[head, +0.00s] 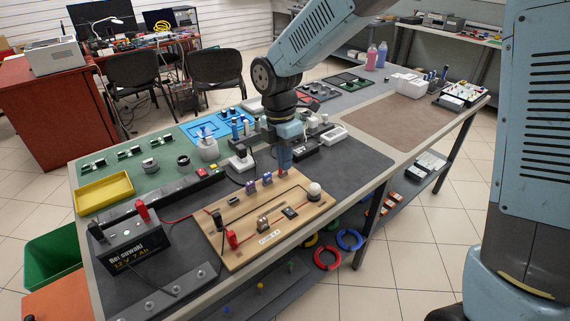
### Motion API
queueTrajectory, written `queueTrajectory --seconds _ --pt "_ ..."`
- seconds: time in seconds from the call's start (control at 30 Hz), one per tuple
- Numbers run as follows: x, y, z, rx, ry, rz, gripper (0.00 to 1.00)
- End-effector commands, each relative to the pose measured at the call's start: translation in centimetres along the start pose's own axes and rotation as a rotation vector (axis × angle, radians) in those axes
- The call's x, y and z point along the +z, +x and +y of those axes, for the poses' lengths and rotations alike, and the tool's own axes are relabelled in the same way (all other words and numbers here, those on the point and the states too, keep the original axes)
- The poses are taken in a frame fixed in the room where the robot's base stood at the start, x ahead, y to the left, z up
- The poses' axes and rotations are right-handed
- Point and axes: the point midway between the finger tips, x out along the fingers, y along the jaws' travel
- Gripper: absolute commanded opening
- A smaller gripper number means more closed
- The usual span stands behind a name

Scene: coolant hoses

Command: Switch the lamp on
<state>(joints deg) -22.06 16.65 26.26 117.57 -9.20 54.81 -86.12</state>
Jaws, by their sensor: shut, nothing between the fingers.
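A wooden circuit board (250,238) lies on the dark mat of the workbench. A white dome (314,190), which looks like the lamp, stands at its right end; I cannot tell whether it glows. A small black part (290,212), perhaps a switch, sits left of the dome. A red-handled part (231,238) is at the board's left. A black battery (130,246) with red and black terminals stands left of the board, with wires running toward it. My gripper (284,168) points down above the board's far edge, behind the dome, shut and empty.
A white bottle (208,149) and white boxes stand behind the board. The brown mat (400,122) at the right has bare room.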

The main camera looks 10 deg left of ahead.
Motion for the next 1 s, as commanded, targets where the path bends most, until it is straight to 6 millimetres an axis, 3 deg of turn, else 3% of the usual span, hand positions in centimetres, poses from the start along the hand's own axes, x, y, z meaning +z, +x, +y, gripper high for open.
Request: queueTrajectory --seconds 0.27,0.47,0.7,1.0 --pt "0.1 -0.1 -0.1 0.002 0.007 -0.001 0.0" --pt "2.4 -1.9 -1.9 0.036 0.157 -0.022 0.0" --pt "7.4 -6.2 -7.7 0.131 0.577 -0.052 0.0" --pt "11.8 -10.5 -16.4 0.276 1.129 -0.033 0.0"
